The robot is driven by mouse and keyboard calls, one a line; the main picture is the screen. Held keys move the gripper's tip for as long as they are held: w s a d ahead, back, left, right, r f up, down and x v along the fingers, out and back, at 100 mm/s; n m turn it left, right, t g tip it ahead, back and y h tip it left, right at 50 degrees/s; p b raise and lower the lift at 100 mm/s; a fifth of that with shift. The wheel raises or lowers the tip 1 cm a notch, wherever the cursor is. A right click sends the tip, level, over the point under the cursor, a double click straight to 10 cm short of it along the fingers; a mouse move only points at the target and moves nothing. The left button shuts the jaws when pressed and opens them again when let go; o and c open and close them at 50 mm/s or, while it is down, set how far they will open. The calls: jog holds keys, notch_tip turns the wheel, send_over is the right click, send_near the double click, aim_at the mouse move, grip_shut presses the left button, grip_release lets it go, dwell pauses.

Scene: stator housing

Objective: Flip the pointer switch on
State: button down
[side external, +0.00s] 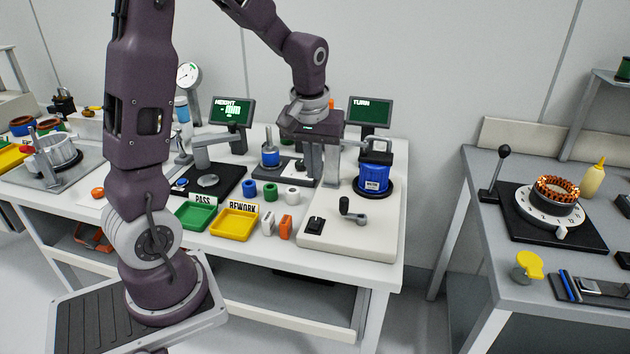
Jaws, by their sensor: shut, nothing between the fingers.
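A small black switch (315,225) sits on the front left of a cream base plate (348,246). It looks like the pointer switch, but its setting is too small to read. A blue cylindrical housing (373,179) stands on a black round base at the back of the plate. My gripper (309,160) points down behind and above the switch, left of the blue housing. It is shut and empty, well apart from the switch. Its fingertips are hard to separate from the grey fixtures behind.
A crank with a black knob (346,205) stands right of the switch. An orange block (286,224), a green tray (195,216) and a yellow tray (235,223) lie to the left. A dark screen reading TURN (370,112) stands behind.

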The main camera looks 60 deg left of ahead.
aim_at(317, 219)
jog(key=s+d, duration=0.1)
jog(key=t+y, duration=0.1)
jog(key=s+d, duration=0.1)
jog(key=shift+s+d+f+t+y, duration=0.25)
jog(key=shift+s+d+t+y, duration=0.05)
jog(key=shift+s+d+t, duration=0.1)
jog(key=x, duration=1.4)
